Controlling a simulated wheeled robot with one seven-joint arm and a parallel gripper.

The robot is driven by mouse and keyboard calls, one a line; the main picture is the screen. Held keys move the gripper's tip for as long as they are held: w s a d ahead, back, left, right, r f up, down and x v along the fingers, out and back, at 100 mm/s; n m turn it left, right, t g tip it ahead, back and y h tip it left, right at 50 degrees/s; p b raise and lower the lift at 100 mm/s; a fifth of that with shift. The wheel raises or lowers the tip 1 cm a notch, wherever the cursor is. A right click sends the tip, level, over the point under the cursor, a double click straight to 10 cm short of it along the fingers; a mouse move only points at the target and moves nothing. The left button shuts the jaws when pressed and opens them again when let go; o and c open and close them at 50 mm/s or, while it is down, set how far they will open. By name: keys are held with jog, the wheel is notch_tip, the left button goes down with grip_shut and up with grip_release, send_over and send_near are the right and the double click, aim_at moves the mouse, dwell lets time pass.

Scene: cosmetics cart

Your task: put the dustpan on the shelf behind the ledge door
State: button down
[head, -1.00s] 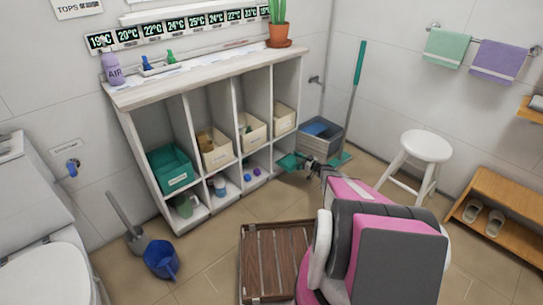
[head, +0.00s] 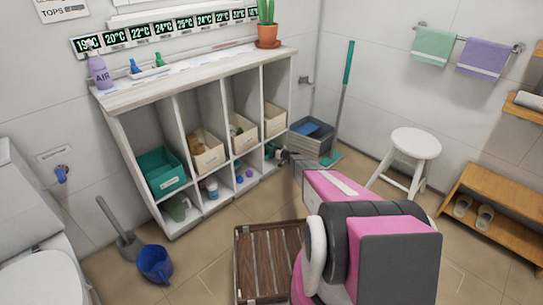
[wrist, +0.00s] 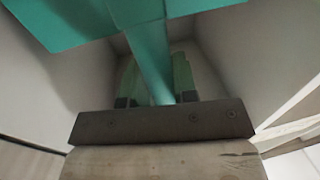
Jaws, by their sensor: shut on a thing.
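The teal dustpan (wrist: 148,50) fills the top of the wrist view, and its handle runs down between the fingers of my gripper (wrist: 155,99). My gripper is shut on that handle. In the head view my gripper (head: 283,157) is at the front of the lower right compartment of the white shelf unit (head: 208,84). Only a small bit of teal shows there; the rest of the dustpan is hidden. Pale walls surround the dustpan in the wrist view. Whether it touches the compartment floor cannot be told. I cannot make out a ledge door.
A grey crate (head: 312,145) and a teal-handled broom (head: 344,95) stand right of the unit. A white stool (head: 415,145) is further right. A wooden slatted mat (head: 268,262) lies in front.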

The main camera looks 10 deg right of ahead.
notch_tip(320, 180, down, 5)
jog(key=shift+w+r, duration=0.1)
jog(key=shift+a, duration=0.1)
jog(key=shift+f, duration=0.3)
jog(key=c, duration=0.9)
grip_release()
